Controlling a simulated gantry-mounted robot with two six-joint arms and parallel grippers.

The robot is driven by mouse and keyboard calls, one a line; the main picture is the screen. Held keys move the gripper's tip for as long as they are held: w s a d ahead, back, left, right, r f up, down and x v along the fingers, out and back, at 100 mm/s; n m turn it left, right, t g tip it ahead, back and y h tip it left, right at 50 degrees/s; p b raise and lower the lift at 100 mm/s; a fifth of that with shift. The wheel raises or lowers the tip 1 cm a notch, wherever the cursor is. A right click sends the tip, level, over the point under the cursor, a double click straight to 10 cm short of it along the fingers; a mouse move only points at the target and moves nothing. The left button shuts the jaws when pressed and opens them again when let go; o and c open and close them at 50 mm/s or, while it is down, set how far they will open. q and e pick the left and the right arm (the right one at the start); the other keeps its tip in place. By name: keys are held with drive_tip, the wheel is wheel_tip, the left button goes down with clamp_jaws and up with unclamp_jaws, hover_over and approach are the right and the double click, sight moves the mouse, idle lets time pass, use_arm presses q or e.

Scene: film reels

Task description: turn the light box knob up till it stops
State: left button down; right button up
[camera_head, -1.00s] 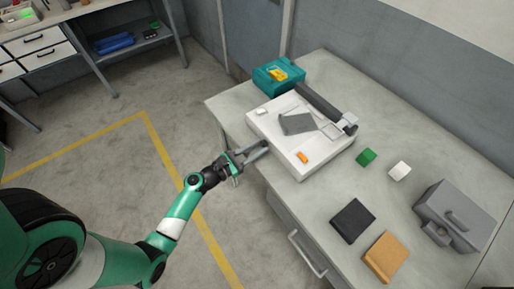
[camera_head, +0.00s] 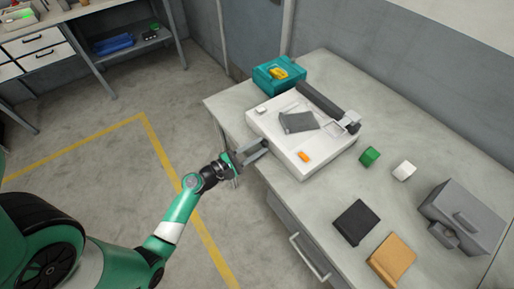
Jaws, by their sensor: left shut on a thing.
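The light box (camera_head: 277,138) is a white slab on the grey table, with a dark grey flat piece (camera_head: 299,122) and a small orange block (camera_head: 305,156) on top. My left gripper (camera_head: 262,147) reaches in from the left. Its fingertips are at the light box's left-facing side and are shut on the knob there. The knob itself is hidden by the fingers, so its angle cannot be seen. My right gripper is not in view.
A teal bin (camera_head: 277,76) with a yellow thing in it stands behind the light box. A green block (camera_head: 370,156), a white block (camera_head: 404,170), a black square (camera_head: 356,222), a tan square (camera_head: 391,259) and a grey case (camera_head: 463,215) lie to the right.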

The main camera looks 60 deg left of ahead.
use_arm(q)
drive_tip(key=shift+f, duration=0.1)
idle(0.3)
drive_tip(key=c, duration=0.6)
unclamp_jaws()
